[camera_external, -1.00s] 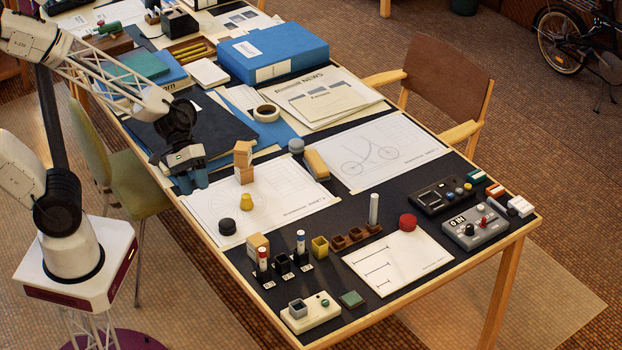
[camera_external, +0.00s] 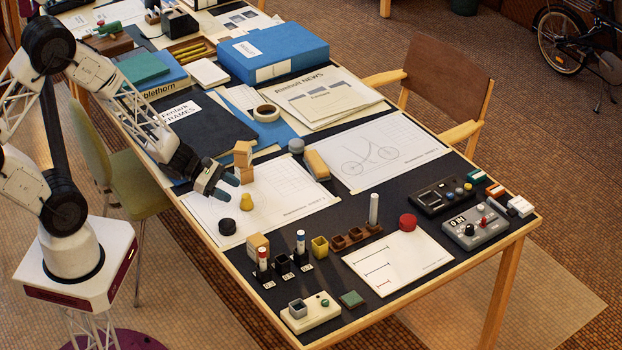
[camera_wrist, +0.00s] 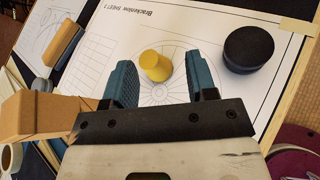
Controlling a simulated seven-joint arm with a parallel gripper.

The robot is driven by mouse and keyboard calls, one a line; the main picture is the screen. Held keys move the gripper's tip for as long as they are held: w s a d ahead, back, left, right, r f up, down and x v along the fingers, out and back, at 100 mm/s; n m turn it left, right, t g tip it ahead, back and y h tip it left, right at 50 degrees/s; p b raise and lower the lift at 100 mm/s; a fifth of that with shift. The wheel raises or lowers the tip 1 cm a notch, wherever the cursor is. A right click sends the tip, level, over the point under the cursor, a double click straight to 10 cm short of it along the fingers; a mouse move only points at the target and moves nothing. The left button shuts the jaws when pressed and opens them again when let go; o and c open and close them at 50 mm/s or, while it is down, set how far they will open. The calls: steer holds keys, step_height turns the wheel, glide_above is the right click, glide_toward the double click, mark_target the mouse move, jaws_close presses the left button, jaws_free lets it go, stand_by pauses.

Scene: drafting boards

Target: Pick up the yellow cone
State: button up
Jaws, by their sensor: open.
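The yellow cone (camera_external: 246,201) stands upright on a white drawing sheet on the table. In the wrist view the cone (camera_wrist: 156,66) shows ahead of my gripper (camera_wrist: 165,80), roughly between the lines of its two blue fingers. My gripper (camera_external: 230,188) is open and empty in the external view, just left of and above the cone. It does not touch the cone in either view, though the exact gap is hard to judge.
The wrist view shows the blocks (camera_wrist: 40,118) left and the black knob (camera_wrist: 249,50) right. Sheet surface (camera_external: 285,190) right of the cone is clear.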

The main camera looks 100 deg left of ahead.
mark_target(251, 201)
steer(key=shift+s+a+f+n+y, duration=0.25)
steer(key=shift+a+f+n, duration=0.15)
steer(key=shift+a+f, duration=0.1)
steer(key=shift+s+a+f+n+y, duration=0.2)
steer(key=shift+a+f+n+y, duration=0.05)
steer(key=shift+a+f+n, duration=0.2)
steer(key=shift+w, duration=0.15)
steer(key=shift+x, duration=1.2)
steer(key=shift+x, duration=2.55)
steer(key=shift+d, duration=0.15)
steer(key=c, duration=0.7)
